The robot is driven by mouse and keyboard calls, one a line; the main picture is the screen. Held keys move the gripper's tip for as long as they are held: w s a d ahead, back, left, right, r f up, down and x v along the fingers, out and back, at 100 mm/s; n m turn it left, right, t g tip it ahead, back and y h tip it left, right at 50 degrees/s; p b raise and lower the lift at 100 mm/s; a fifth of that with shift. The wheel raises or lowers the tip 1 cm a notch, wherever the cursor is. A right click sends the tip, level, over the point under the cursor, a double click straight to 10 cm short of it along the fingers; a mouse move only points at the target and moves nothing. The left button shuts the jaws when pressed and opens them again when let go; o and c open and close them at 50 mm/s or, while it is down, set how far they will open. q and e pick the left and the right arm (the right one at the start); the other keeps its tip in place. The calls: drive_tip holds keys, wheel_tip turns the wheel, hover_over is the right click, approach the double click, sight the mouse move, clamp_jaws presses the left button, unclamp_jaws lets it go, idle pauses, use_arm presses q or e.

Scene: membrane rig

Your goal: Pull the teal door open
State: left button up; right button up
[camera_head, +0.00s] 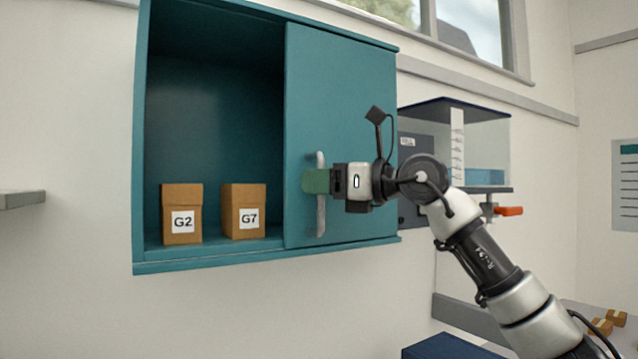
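The teal door (345,110) covers the right half of a wall-mounted teal cabinet (190,262). The left half of the cabinet is uncovered and shows its inside. A grey vertical bar handle (320,215) is on the door near its left edge. My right gripper (316,181) reaches in from the right, with its green fingertips at the middle of the handle, hiding that part of it. The fingers are seen side-on, so I cannot tell whether they are closed on the bar. My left gripper is out of view.
Two brown boxes, G2 (181,213) and G7 (243,211), stand on the cabinet floor. Right of the cabinet is a clear-walled unit (485,135) with an orange-red lever (508,211) below it. A shelf edge (20,199) is at far left.

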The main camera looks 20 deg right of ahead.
drive_tip(key=b+v, duration=0.4)
drive_tip(key=v, duration=0.6)
drive_tip(key=shift+s, duration=0.2)
drive_tip(key=shift+d, duration=0.1)
